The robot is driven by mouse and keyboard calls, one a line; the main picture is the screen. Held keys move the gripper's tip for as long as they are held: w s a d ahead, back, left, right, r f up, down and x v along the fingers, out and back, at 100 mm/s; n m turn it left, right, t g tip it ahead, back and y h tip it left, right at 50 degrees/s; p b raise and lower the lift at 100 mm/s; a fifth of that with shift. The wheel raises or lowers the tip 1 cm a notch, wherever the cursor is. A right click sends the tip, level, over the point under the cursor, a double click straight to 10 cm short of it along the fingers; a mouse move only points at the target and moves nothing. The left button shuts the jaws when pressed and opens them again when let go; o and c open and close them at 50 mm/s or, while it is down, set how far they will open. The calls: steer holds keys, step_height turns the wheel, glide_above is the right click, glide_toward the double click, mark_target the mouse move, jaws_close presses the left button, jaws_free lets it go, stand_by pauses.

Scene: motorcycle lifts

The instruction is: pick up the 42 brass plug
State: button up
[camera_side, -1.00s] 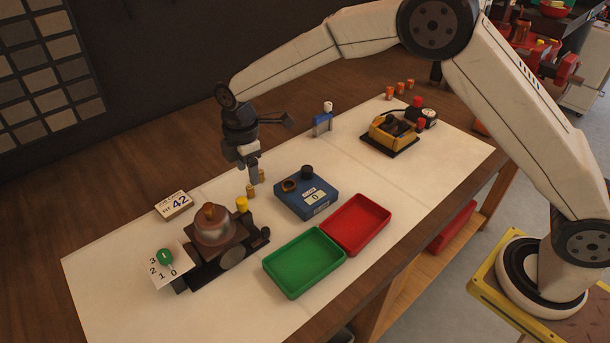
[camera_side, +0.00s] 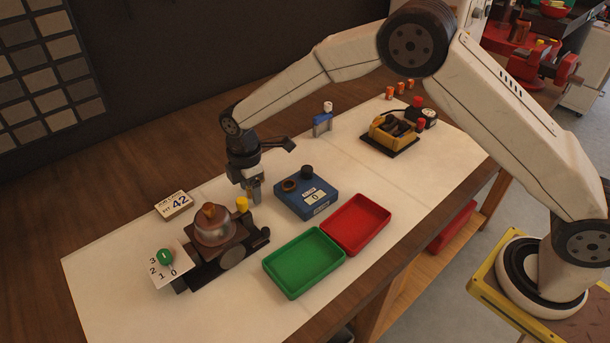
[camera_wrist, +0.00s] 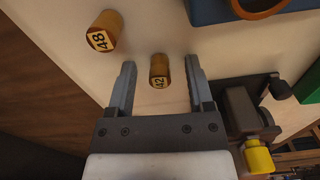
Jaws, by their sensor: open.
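The brass plug marked 42 (camera_wrist: 159,70) stands on the white work surface in the wrist view. My gripper (camera_wrist: 162,78) is open, with one finger on each side of this plug; I cannot tell whether either finger touches it. A second brass plug, marked 48 (camera_wrist: 103,33), stands to the upper left, outside the fingers. In the side view my gripper (camera_side: 254,198) is low over the mat, behind the yellow-capped fixture, and the plugs are largely hidden by it.
A blue gauge box (camera_side: 318,207), green tray (camera_side: 274,277) and red tray (camera_side: 386,226) lie to the right. A card reading 42 (camera_side: 174,205) lies at left.

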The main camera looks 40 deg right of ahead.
stand_by(0.3)
jaws_close()
steer(key=shift+r, duration=0.15)
steer(key=shift+r, duration=0.4)
step_height(320, 180, up, 2)
steer(key=shift+s+r, duration=0.15)
steer(key=shift+r, duration=0.1)
steer(key=s+d+r, duration=0.4)
steer(key=s+r, duration=0.5)
steer(key=s, duration=0.4)
steer(key=shift+r, duration=0.2)
